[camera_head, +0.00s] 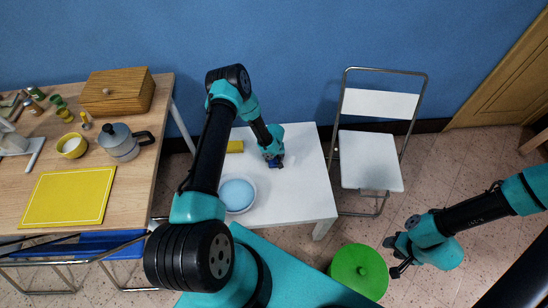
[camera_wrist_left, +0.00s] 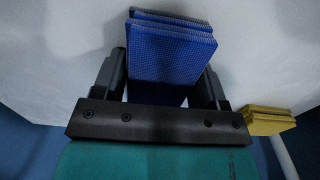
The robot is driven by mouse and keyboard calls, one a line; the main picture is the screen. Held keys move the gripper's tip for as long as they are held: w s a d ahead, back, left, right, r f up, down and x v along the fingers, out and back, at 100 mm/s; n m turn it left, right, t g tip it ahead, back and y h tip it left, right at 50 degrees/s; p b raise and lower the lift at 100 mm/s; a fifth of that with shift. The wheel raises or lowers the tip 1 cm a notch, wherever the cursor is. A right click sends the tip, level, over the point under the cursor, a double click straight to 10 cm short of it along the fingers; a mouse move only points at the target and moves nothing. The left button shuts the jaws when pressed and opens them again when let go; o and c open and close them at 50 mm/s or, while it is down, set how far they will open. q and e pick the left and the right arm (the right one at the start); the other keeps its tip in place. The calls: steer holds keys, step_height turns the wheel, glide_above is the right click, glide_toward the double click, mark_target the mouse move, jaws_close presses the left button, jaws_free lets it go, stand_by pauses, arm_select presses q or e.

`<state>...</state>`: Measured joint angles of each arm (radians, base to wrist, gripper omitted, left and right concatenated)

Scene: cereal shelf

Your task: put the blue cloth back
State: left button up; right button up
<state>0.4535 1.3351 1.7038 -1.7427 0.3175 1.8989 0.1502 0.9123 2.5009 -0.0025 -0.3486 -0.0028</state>
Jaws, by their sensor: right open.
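The blue cloth (camera_wrist_left: 170,55), a folded, layered block, is between the two fingers of my left gripper (camera_wrist_left: 163,90) in the left wrist view. Its sides meet the fingers, and the gripper looks shut on it. In the head view my left gripper (camera_head: 274,160) is over the white table (camera_head: 300,190), with a little of the blue cloth (camera_head: 275,163) showing below it. I cannot tell whether the cloth touches the table. My right gripper (camera_head: 396,262) is open and empty, at the lower right beside a green round object (camera_head: 358,270).
A yellow folded piece (camera_head: 235,147) and a bowl with light blue contents (camera_head: 237,194) are on the white table. A white chair (camera_head: 370,160) stands to the right. The wooden table at left holds a wooden box (camera_head: 117,92), moka pot (camera_head: 120,143) and yellow mat (camera_head: 68,197).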

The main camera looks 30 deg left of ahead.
arm_select(q)
steer(key=o, duration=0.3)
steer(key=shift+r, duration=0.1)
step_height(320, 180, up, 12)
steer(key=shift+r, duration=0.1)
stand_by(0.6)
stand_by(0.4)
steer(key=shift+s+d+r+m+t+h, duration=0.15)
steer(key=shift+s+d+r+m+h, duration=0.65)
steer(key=shift+s+d+r, duration=2)
steer(key=shift+s+d+r+m+t+h, duration=0.1)
steer(key=shift+s+d+r+m+h, duration=0.75)
steer(key=shift+s, duration=3.75)
steer(key=shift+s+d+r+m+t+h, duration=0.2)
steer(key=shift+s+d+r+m, duration=0.95)
steer(key=shift+s+d, duration=2.1)
steer(key=shift+s+a, duration=0.45)
